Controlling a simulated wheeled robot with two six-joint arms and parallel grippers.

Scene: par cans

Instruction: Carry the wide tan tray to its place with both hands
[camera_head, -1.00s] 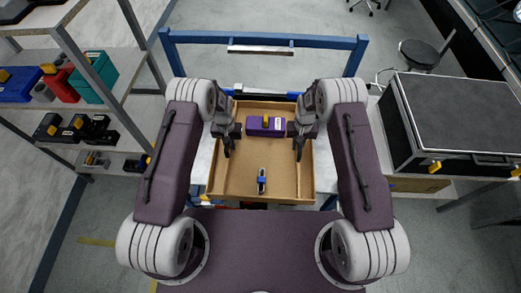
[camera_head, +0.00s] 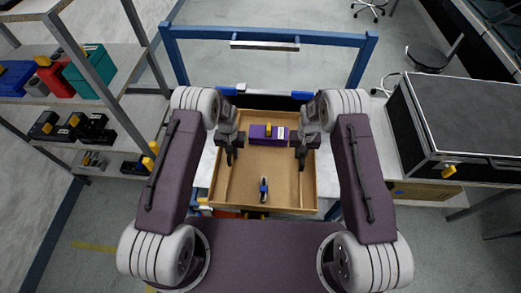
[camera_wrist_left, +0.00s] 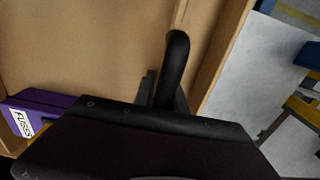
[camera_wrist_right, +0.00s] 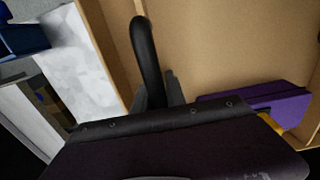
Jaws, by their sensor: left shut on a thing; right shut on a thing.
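The wide tan tray (camera_head: 240,193) is in front of me in the head view, with its near wall toward my body. It holds a purple box (camera_head: 257,139), labelled FUSES in the left wrist view (camera_wrist_left: 40,104), and a small blue-and-black tool (camera_head: 264,188). My left gripper (camera_head: 229,160) is shut at the tray's left side; my right gripper (camera_head: 301,160) is shut at its right side. In the wrist views, tan walls run beside the dark fingers; the exact contact is hidden. I cannot tell the tray's height above the white surface.
A white surface (camera_head: 200,180) shows beside the tray, with a blue frame (camera_head: 270,34) behind. Shelves with a teal bin (camera_head: 90,72) stand left. A black case (camera_head: 460,120) on a bench stands right. A stool (camera_head: 428,58) is far right. Open floor lies beyond the frame.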

